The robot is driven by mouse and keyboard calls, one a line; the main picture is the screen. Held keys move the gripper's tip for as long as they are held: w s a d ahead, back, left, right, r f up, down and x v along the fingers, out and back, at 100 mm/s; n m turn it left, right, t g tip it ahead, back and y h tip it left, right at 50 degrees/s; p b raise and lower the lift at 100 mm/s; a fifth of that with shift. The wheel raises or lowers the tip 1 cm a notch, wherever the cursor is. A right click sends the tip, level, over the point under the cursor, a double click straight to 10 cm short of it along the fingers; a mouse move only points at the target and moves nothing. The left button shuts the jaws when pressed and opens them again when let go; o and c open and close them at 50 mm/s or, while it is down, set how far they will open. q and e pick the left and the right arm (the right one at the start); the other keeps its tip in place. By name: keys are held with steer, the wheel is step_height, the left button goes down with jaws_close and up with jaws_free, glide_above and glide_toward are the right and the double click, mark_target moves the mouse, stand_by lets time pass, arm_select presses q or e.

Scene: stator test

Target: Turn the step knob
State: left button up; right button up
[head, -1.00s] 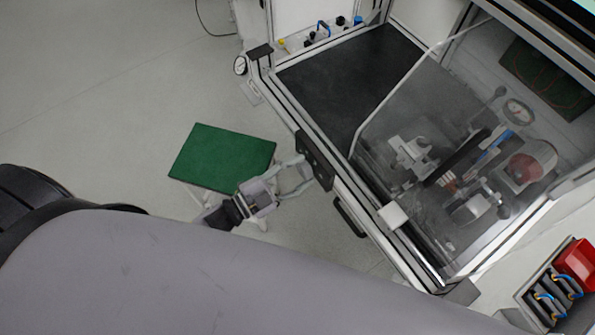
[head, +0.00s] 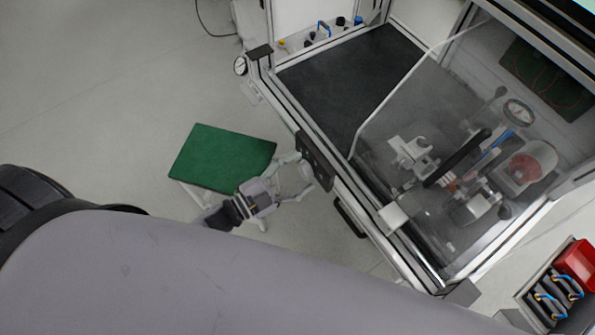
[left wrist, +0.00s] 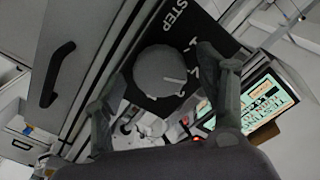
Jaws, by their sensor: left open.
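The step knob (left wrist: 158,70) is a round grey knob with a white pointer line, on a black panel marked STEP. In the left wrist view it lies between the two spread fingers of my left gripper (left wrist: 163,75); I cannot tell whether either finger touches it. White marks stand on the panel beside the knob. In the head view the black panel (head: 317,163) is on the front edge of the bench, and my left gripper (head: 303,172) is open right at it. The knob is hard to make out there. My right gripper is not in view.
A black handle (head: 349,217) sticks out of the bench front near the panel. A clear guard (head: 395,110) covers the machine. A green-topped stool (head: 222,158) stands close behind my left gripper. A lit screen (left wrist: 268,100) shows at right in the wrist view.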

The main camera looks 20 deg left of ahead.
arm_select(q)
steer(key=v, duration=1.2)
stand_by(0.3)
steer(key=s+a+f+n+g+y, duration=0.1)
steer(key=a+f+n+g+y, duration=0.2)
steer(key=f, duration=0.8)
steer(key=s+a+f+n+g+y, duration=0.1)
steer(key=a+f+n+y, duration=0.35)
steer(key=f, duration=0.65)
steer(key=s+d+f+n+g+y, duration=0.1)
steer(key=s+f+g, duration=0.3)
steer(key=s+f, duration=0.4)
steer(key=s+d+f+n+g+y, duration=0.2)
steer(key=s+f+n+g, duration=0.2)
steer(key=s+f, duration=0.5)
steer(key=s+g, duration=0.1)
steer(key=s, duration=0.1)
steer(key=shift+s+n, duration=0.35)
steer(key=shift+s, duration=0.05)
